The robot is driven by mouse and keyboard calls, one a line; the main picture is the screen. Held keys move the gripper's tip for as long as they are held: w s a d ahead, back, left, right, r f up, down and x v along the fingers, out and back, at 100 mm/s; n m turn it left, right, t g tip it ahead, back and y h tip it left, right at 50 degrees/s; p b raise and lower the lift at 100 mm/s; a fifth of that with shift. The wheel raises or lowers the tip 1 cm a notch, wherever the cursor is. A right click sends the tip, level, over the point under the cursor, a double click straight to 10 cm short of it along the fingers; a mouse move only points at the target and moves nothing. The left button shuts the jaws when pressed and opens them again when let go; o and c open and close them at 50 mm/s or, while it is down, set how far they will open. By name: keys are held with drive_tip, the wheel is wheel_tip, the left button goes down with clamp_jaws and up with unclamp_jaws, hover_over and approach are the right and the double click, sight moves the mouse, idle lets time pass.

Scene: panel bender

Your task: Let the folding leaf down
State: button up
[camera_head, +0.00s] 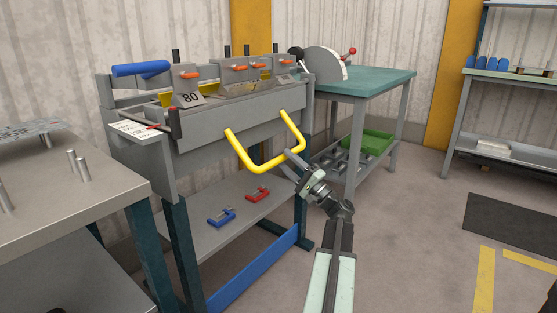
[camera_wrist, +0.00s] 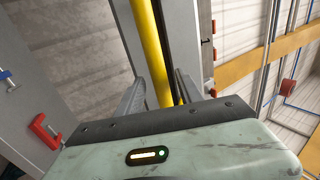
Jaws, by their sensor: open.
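The panel bender's folding leaf (camera_head: 215,127) is the long grey panel across the machine's front. A yellow U-shaped handle (camera_head: 272,160) sticks out from it, with its crossbar lower than its two ends. My gripper (camera_head: 291,161) is at the right part of the handle, close to the crossbar's right corner. In the wrist view, the yellow handle (camera_wrist: 153,45) runs down between the two open fingers of my gripper (camera_wrist: 158,88). Gaps seem to show beside the bar, and I cannot tell whether either finger touches it.
A blue clamp (camera_head: 222,217) and a red clamp (camera_head: 257,194) lie on the bender's lower shelf. A grey table (camera_head: 60,165) stands at left. A green-topped bench (camera_head: 375,80) stands behind at right. The floor to the right is open, with a dark mat (camera_head: 515,225).

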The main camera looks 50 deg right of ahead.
drive_tip(key=shift+v, duration=1)
drive_tip(key=shift+r, duration=0.1)
drive_tip(key=c, duration=0.4)
drive_tip(key=shift+s+r+p, duration=0.25)
drive_tip(key=shift+r+p, duration=0.35)
drive_tip(key=shift+p, duration=0.35)
clamp_jaws()
drive_tip(key=s+a+r+g+p, duration=0.1)
drive_tip(key=s+r+g+p, duration=0.4)
drive_tip(key=s+g+p, duration=1.2)
drive_tip(key=w+f+t, duration=0.1)
drive_tip(key=w+t, duration=0.1)
drive_tip(key=w, duration=0.3)
drive_tip(key=w+f+t, duration=0.1)
drive_tip(key=w+t, duration=0.2)
drive_tip(key=w, duration=0.3)
drive_tip(key=w+f+t+p, duration=0.1)
drive_tip(key=w+t, duration=0.2)
drive_tip(key=w, duration=0.3)
drive_tip(key=shift+f, duration=0.15)
